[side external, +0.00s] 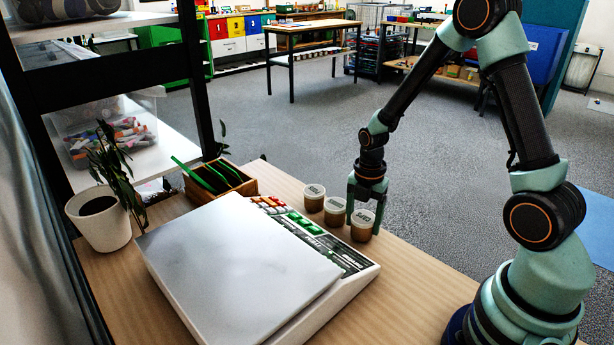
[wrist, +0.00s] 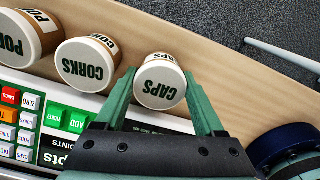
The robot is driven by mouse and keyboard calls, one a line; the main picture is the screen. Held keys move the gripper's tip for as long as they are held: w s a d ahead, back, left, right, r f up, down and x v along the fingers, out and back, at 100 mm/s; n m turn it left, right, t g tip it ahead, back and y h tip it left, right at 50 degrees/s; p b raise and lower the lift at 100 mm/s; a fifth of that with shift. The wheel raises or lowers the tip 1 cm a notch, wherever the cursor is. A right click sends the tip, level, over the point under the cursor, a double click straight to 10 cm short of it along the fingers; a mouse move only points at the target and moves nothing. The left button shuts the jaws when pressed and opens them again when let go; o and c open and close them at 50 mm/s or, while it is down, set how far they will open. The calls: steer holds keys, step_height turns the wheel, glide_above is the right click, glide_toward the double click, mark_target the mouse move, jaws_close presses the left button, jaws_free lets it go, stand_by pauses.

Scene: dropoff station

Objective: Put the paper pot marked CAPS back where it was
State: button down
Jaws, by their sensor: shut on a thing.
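The paper pot marked CAPS (wrist: 160,86) has a white lid with dark green letters. It stands between the fingers of my gripper (wrist: 160,95), which is shut on it. In the side external view the CAPS pot (side external: 362,228) is the nearest of three pots in a row, at the table's right edge, and my gripper (side external: 366,205) comes down on it from above. The pot looks upright and at table height; I cannot tell whether its base touches the table. The CORKS pot (wrist: 87,61) is beside it, with a gap between them.
A third pot (wrist: 22,37), its label partly cut off, stands beyond CORKS. A scale with coloured keys (side external: 250,270) lies close along the row. A wooden box (side external: 221,183) and a potted plant (side external: 100,218) are at the far left. Bare table (side external: 425,290) lies toward my base.

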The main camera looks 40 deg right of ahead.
steer(key=shift+f, duration=0.1)
steer(key=shift+c, duration=1.4)
jaws_free()
step_height(320, 180, up, 12)
step_height(320, 180, up, 7)
steer(key=m+t, duration=0.3)
steer(key=m, duration=0.6)
glide_above(363, 217)
steer(key=s+a, duration=0.3)
steer(key=a, duration=0.2)
steer(key=s+a+r+m+t, duration=0.2)
steer(key=s+a+r+m, duration=0.2)
steer(key=m, duration=0.8)
steer(key=shift+r+t, duration=0.2)
steer(key=shift+t, duration=0.1)
